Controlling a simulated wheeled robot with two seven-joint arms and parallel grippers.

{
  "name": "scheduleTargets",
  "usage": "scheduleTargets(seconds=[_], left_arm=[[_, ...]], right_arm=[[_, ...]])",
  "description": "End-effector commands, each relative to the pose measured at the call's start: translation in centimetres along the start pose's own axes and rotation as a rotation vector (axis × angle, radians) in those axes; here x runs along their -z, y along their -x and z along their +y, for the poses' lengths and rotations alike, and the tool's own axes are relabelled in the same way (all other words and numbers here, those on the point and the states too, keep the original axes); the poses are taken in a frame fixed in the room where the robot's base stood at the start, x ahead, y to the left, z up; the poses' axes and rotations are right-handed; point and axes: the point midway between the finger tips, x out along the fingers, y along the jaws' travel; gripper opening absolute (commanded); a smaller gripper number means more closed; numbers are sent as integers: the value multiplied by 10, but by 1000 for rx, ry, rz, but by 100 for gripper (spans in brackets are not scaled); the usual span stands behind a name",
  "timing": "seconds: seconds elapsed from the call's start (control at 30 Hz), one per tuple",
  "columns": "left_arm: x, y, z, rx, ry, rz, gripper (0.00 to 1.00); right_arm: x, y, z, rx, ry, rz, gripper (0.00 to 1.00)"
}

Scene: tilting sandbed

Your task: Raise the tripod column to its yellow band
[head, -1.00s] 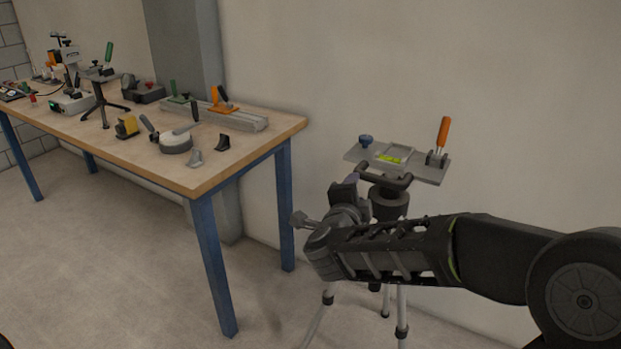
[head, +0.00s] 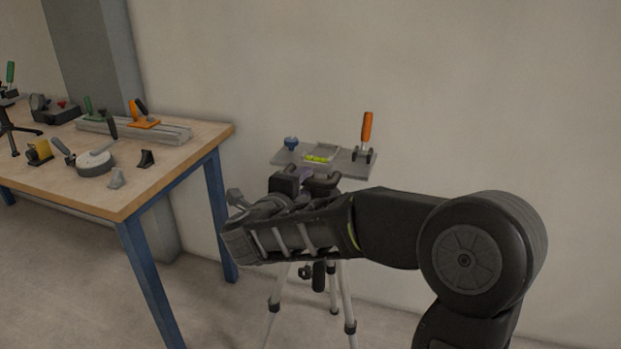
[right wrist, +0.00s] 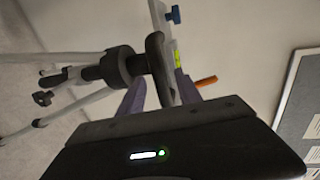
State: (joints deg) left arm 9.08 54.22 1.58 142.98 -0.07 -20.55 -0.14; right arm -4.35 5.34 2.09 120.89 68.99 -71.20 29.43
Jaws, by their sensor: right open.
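The tripod stands by the wall, with pale legs (head: 345,290) and a grey top plate (head: 352,165) carrying a blue knob, a yellow-green level and an orange-handled clamp. A black curved handle under the plate shows in the right wrist view (right wrist: 158,72). My right gripper (head: 308,176) is open, just below the plate. In the right wrist view its purple fingers (right wrist: 161,92) lie on either side of the handle's end; I cannot tell if they touch it. My arm hides most of the column in the head view. No yellow band shows. My left gripper is out of view.
A blue-legged workbench (head: 140,190) with several tools and fixtures stands at the left. The wall is close behind the tripod. A grey framed panel (right wrist: 303,100) shows at the right of the right wrist view. Open floor lies between bench and tripod.

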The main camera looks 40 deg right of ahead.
Motion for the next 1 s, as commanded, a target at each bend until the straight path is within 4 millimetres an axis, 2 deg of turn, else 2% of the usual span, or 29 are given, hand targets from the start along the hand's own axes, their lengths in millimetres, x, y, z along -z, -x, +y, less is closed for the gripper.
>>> scheduleTargets(seconds=[0.1,0.3,0.43,0.67,1.0], left_arm=[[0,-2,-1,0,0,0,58],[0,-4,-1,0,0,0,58],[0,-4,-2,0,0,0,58],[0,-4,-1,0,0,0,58],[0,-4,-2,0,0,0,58]], right_arm=[[1,-20,1,0,0,3,41],[0,-47,0,0,0,1,41],[0,-55,0,1,1,0,41],[0,-56,0,1,1,-1,41],[0,-56,0,0,2,-1,16]])
